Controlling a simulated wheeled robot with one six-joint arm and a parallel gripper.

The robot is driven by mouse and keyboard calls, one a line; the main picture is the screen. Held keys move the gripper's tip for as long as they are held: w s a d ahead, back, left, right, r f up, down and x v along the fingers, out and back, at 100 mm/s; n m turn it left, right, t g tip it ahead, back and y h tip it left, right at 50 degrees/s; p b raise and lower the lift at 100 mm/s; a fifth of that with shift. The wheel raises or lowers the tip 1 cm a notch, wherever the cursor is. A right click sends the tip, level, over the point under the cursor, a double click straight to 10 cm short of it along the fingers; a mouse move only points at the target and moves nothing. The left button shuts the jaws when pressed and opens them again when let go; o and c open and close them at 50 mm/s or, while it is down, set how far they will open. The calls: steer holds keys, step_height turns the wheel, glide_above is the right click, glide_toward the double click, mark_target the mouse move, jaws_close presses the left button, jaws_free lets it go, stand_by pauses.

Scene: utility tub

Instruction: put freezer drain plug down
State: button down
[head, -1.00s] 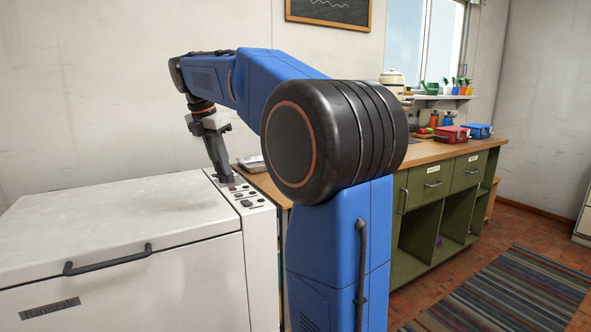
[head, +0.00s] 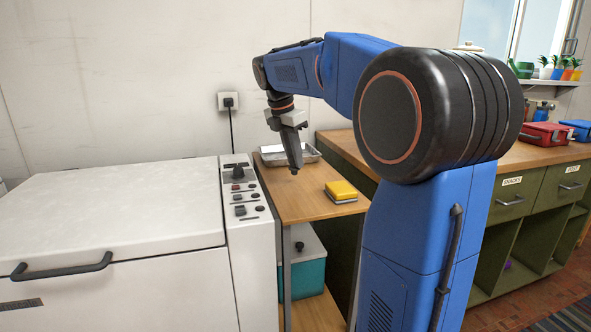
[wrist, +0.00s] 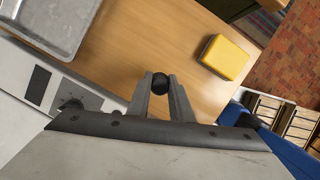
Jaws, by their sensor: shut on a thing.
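The freezer drain plug (wrist: 160,83) is a small black round piece between my fingertips in the wrist view. My gripper (head: 294,168) is shut on it and points down over the wooden side table (head: 290,205). The plug is too small to make out clearly in the head view. The white chest freezer (head: 110,215) stands to the left, with its lid closed. Its control panel (head: 243,196) has several dark knobs and switches. I cannot tell how high the plug is above the tabletop.
A yellow box-like item (head: 341,190) lies on the side table right of my gripper, also in the wrist view (wrist: 226,57). A metal tray (wrist: 42,22) lies at the table's back. Bare wood lies between them. A teal bin (head: 306,272) stands on the shelf below.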

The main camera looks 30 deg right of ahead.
mark_target(294, 168)
steer(key=shift+f, duration=2)
steer(key=c, duration=1.6)
jaws_free()
steer(key=shift+f, duration=0.1)
steer(key=v, duration=1.2)
steer(key=shift+a, duration=0.1)
steer(key=shift+s, duration=0.1)
